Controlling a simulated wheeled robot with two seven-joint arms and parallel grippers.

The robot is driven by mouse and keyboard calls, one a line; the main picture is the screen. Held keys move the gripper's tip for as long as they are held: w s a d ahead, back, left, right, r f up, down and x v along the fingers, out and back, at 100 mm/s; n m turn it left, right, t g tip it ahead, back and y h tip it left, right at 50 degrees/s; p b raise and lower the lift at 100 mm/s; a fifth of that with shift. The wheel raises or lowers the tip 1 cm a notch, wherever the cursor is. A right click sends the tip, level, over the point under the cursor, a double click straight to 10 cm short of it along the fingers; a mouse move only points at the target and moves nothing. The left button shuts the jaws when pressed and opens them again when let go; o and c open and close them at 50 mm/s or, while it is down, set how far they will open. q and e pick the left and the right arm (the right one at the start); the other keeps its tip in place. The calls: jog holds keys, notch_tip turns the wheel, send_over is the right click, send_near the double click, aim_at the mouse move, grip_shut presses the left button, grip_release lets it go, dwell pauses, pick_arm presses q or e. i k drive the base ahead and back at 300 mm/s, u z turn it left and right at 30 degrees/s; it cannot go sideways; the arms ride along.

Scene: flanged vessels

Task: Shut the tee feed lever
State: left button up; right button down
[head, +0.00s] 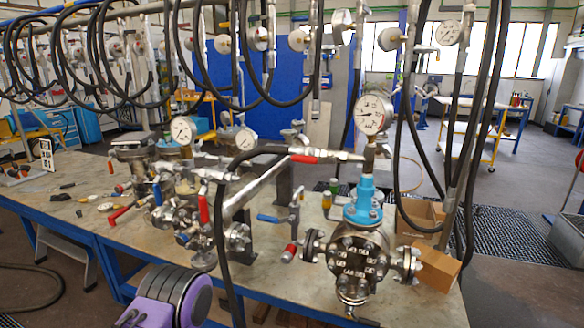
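A flanged vessel (358,262) stands at the front right of the bench in the head view. It carries a blue fitting (363,200) and, above that, a pressure gauge (372,114). A black hose and a metal line run from the left to the tee below the gauge. A red-sleeved lever (303,158) lies roughly along this line, left of the tee. A blue lever (270,218) points left on a small valve on an upright pipe beside the vessel.
Clustered vessels and valves with red levers (203,208) fill the middle of the bench (75,208). Black hoses (482,110) hang from overhead, some right beside the vessel. Cardboard boxes (436,268) sit right of it. The bench's front left is fairly clear.

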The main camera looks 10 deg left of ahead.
aim_at(298, 159)
jog(key=u, duration=0.7)
jog(key=i, duration=0.7)
jog(key=z, duration=0.75)
